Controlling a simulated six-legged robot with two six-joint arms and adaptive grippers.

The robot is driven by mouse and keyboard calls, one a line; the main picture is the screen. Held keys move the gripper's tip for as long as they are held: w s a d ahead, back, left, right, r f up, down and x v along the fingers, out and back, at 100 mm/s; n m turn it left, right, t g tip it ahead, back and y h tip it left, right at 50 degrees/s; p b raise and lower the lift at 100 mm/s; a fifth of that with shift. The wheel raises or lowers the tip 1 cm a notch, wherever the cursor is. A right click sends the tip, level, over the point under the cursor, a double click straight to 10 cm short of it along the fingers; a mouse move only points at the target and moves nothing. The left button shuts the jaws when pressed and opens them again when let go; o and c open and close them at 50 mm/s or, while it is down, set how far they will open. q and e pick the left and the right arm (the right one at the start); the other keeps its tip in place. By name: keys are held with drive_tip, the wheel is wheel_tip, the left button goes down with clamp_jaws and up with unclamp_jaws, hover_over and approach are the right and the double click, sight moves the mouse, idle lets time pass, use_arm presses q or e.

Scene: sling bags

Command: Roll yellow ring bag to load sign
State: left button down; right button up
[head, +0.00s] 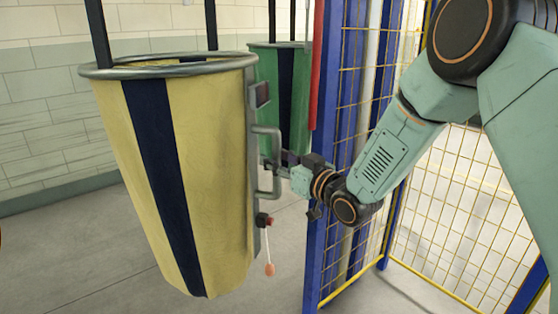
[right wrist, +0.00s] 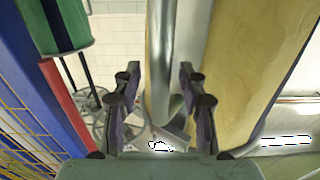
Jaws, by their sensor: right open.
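The yellow ring bag (head: 215,170) hangs from dark straps in the left half of the head view. It has a dark blue stripe and a metal ring at its mouth. A metal handle (head: 277,150) stands out from a plate on its right side. My right gripper (head: 276,168) is at this handle. In the right wrist view my right gripper (right wrist: 158,85) is open, with one finger on each side of the metal handle (right wrist: 160,50). Contact with the bar cannot be told. I see no load sign. My left gripper is not in view.
A green bag (head: 263,85) hangs behind the yellow one. A red post (head: 317,65) and a blue-framed yellow mesh fence (head: 450,220) stand close to my right arm. A pull cord with an orange end (head: 269,269) hangs below the handle. Floor (head: 80,260) at left is clear.

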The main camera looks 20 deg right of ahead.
drive_tip(key=shift+w+a+f, duration=0.2)
drive_tip(key=shift+w, duration=0.2)
drive_tip(key=shift+c, duration=0.4)
drive_tip(key=shift+w, duration=0.1)
drive_tip(key=shift+c, duration=0.8)
drive_tip(key=shift+s+d+r, duration=0.15)
drive_tip(key=shift+s+d, duration=0.05)
drive_tip(key=shift+s, duration=0.15)
drive_tip(key=c, duration=0.4)
drive_tip(key=shift+w+a, duration=0.1)
clamp_jaws()
